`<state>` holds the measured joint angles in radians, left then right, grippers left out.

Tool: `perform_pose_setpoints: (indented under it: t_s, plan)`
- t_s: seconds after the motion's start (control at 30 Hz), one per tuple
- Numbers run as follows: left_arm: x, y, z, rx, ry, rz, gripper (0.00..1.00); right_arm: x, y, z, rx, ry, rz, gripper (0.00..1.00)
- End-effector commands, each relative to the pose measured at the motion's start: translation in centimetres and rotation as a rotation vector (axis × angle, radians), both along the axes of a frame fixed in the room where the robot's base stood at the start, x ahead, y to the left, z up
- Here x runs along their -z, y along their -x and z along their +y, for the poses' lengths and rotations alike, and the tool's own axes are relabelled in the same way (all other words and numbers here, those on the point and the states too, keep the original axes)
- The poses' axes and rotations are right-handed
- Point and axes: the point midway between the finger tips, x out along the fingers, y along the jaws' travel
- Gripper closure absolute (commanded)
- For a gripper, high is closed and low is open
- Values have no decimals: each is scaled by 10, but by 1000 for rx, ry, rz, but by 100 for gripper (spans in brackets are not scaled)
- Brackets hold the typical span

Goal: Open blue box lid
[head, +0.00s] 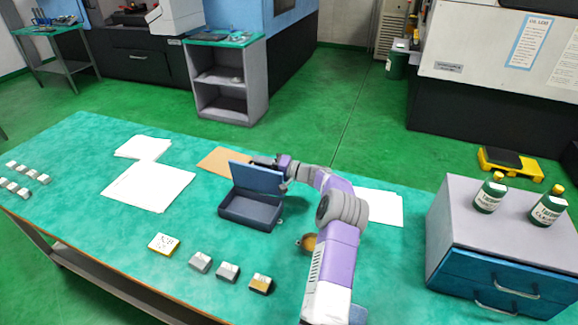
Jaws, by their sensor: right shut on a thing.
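The blue box (249,212) sits near the middle of the green table. Its lid (257,178) stands raised, tilted up from the back edge, and the dark inside of the box shows. My right arm reaches in from the lower right. My right gripper (268,162) is at the top right edge of the lid and is shut on it; the fingertips are partly hidden behind the lid. My left gripper is not in view.
White papers (148,187) and a brown sheet (219,160) lie left of and behind the box. Several small blocks (228,272) lie in front. A drawer cabinet (494,246) with two green bottles (489,196) stands at the right. A round brownish thing (308,242) is partly hidden by my arm.

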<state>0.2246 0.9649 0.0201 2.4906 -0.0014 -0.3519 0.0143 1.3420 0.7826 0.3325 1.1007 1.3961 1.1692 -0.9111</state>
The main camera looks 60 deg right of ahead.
Motion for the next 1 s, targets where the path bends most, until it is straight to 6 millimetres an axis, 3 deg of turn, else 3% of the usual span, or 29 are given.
perform_pose_setpoints:
  t_s: [0.03, 0.37, 0.4, 0.53, 0.83, 1.0]
  plan:
    - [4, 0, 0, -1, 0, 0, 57, 7, -4, 5, -7, 10, 9, 100]
    - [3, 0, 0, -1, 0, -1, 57, 6, -8, 9, -13, 20, 10, 100]
    - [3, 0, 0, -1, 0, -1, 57, 6, -8, 9, -13, 20, 10, 80]
    - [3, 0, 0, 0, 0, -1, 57, 5, -6, 8, -11, 19, 9, 62]
    - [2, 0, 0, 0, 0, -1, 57, 1, -4, 7, -9, 21, 4, 62]
    - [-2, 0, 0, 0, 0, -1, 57, 1, 17, 3, -8, 21, 6, 62]
